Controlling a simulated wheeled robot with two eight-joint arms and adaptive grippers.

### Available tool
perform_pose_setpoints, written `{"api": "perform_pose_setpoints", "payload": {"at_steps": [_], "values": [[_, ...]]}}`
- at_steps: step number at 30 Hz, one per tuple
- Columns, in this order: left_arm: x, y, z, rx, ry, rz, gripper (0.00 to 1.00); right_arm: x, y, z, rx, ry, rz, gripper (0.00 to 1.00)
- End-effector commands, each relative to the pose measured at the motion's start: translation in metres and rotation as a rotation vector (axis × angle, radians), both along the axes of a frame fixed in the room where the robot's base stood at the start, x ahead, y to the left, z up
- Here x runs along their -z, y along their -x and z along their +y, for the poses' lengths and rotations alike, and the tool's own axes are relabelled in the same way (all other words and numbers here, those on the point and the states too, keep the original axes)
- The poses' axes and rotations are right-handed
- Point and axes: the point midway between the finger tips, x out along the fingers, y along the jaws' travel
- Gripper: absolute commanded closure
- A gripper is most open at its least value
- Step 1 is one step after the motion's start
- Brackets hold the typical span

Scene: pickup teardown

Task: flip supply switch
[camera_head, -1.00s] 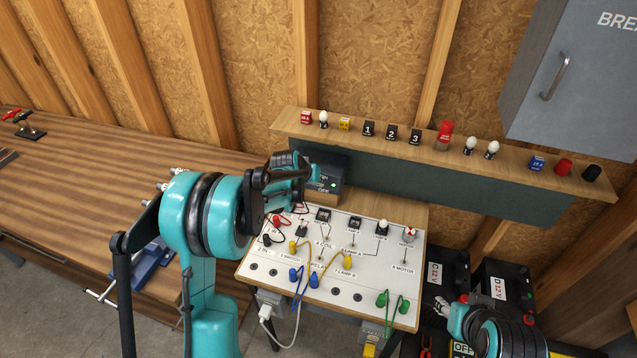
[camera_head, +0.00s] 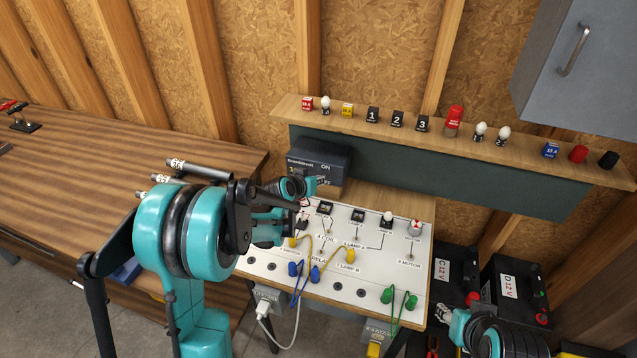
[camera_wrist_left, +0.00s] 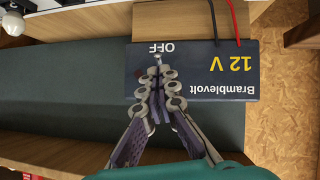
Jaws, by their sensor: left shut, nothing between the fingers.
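The supply is a dark box (camera_head: 318,158) on the wooden board behind the panel. Its face (camera_wrist_left: 225,70) shows upside down in the left wrist view, with "Bramblevolt", "12 V" and "OFF" lettering; "ON" is readable in the head view. A small metal switch lever (camera_wrist_left: 157,58) is by the "OFF" mark, just beyond my left fingertips. My left gripper (camera_head: 318,184) is shut and empty in front of the supply; in the wrist view its fingertips (camera_wrist_left: 156,75) are at or very near the lever. Contact is unclear. My right gripper (camera_head: 458,322) is low at right, its jaws unclear.
The white panel (camera_head: 345,282) with cables and plugs lies below my left gripper. A shelf (camera_head: 560,168) with small parts runs behind. Red and black wires (camera_wrist_left: 224,20) leave the supply. Batteries (camera_head: 515,285) stand at right. The wooden bench (camera_head: 80,150) is clear in its middle.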

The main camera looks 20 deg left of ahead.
Motion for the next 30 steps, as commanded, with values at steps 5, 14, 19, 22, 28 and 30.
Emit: {"api": "perform_pose_setpoints", "payload": {"at_steps": [5,14,19,22,28,30], "values": [[-0.003,0.000,0.000,0.000,0.000,0.002,1.00,-0.002,0.000,0.000,0.000,0.000,0.000,0.60],[-0.016,0.000,0.000,0.001,0.001,0.003,1.00,-0.011,0.000,0.000,0.000,0.000,0.000,0.60],[-0.017,0.000,0.000,0.001,0.001,0.003,1.00,-0.011,0.000,0.000,0.000,0.000,0.000,0.60],[-0.016,0.000,0.000,0.001,0.001,0.003,1.00,-0.011,0.000,0.000,0.000,0.000,0.000,0.60],[-0.025,0.000,-0.002,0.001,0.001,0.003,1.00,-0.017,0.000,0.000,0.000,0.000,0.000,0.60],[-0.035,0.000,-0.004,0.002,0.002,0.003,1.00,-0.024,0.000,0.000,0.000,0.000,0.000,0.60]]}}
